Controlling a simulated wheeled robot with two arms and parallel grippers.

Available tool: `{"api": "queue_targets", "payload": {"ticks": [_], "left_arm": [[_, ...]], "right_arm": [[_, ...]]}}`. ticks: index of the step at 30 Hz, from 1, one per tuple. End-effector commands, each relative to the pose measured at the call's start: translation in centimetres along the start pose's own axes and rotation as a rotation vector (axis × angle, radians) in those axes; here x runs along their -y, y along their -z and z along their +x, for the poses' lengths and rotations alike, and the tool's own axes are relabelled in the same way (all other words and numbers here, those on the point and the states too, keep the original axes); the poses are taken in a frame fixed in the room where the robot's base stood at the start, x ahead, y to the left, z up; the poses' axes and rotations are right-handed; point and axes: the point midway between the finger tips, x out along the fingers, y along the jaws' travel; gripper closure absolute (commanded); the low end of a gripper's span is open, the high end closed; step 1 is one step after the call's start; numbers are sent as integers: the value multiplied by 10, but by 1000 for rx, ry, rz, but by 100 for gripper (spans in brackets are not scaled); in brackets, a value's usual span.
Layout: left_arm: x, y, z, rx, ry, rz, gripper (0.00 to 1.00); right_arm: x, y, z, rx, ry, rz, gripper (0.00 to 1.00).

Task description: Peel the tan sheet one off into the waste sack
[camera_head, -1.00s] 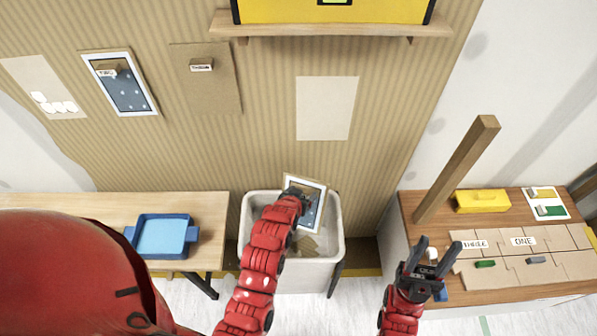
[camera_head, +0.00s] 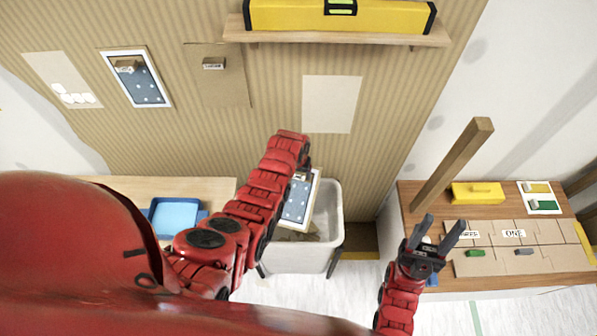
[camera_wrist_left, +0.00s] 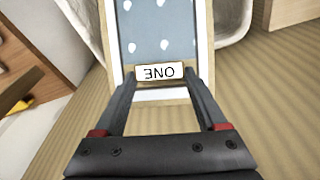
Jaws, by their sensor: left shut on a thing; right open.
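My left gripper (camera_head: 305,174) is shut on a sheet (camera_head: 297,204) by its end. The sheet has a blue face with white dots, a white border and a tan edge. In the left wrist view, the sheet (camera_wrist_left: 166,35) carries a label (camera_wrist_left: 159,71) reading ONE, upside down, between my fingers. The sheet hangs tilted over the white open waste sack (camera_head: 332,225) below the wall. My left arm hides part of the sack, and some brownish scraps show inside it. My right gripper (camera_head: 441,230) is open and empty, in front of the right bench.
The right bench (camera_head: 520,289) holds tan pieces, labels, a yellow block (camera_head: 478,193) and a wooden post (camera_head: 455,160). A blue tray (camera_head: 173,216) sits on the left table. Other sheets hang on the striped wall, under a shelf with a yellow level (camera_head: 340,15).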

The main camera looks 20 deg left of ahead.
Motion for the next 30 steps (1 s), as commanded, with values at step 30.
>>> {"api": "queue_targets", "payload": {"ticks": [30], "left_arm": [[0,-14,88,-4,1,0,82]], "right_arm": [[4,-13,-79,0,0,0,50]]}}
